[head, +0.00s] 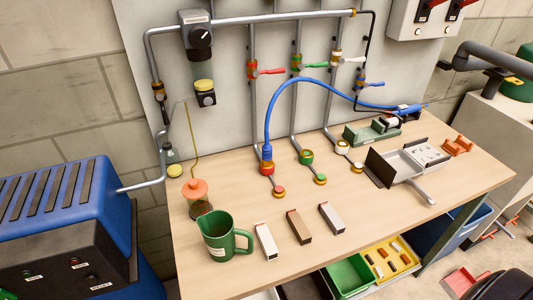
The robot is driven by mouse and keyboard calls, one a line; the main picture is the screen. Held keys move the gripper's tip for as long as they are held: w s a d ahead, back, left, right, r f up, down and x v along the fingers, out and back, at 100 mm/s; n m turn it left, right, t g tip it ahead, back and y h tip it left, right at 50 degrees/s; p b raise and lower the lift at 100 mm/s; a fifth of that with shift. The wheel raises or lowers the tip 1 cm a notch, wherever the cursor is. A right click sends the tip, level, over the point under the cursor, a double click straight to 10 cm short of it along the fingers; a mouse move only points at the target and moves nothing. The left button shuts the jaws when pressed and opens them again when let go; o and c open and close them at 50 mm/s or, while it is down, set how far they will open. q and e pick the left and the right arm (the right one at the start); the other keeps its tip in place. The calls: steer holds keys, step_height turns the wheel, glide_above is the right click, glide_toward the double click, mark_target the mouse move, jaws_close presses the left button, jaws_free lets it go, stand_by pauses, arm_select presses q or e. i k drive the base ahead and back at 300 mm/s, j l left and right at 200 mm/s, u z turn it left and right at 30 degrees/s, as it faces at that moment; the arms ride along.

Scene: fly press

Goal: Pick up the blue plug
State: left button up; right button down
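A blue plug-like connector (267,154) stands upright in a red and brass fitting (266,168) on the wooden table. It is the end of a blue hose (300,87) that arches up and right. The hose's other end carries a blue nozzle-like piece (408,109) at the back right of the table, against a green block-like device (372,132). I cannot tell which blue end the name plug means. Neither of my grippers shows in the head view.
Coloured valves (258,72) on pipes rise behind the fittings. A grey tray-like fixture (403,165) is at right. The table middle is mostly clear.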

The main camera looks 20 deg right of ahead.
mark_target(268, 149)
steer(key=k+l+u, duration=0.1)
steer(key=l+u, duration=0.2)
steer(key=k+l+u, duration=0.1)
steer(key=l+u, duration=0.25)
steer(key=k+l+u, duration=0.15)
steer(key=l+u, duration=0.15)
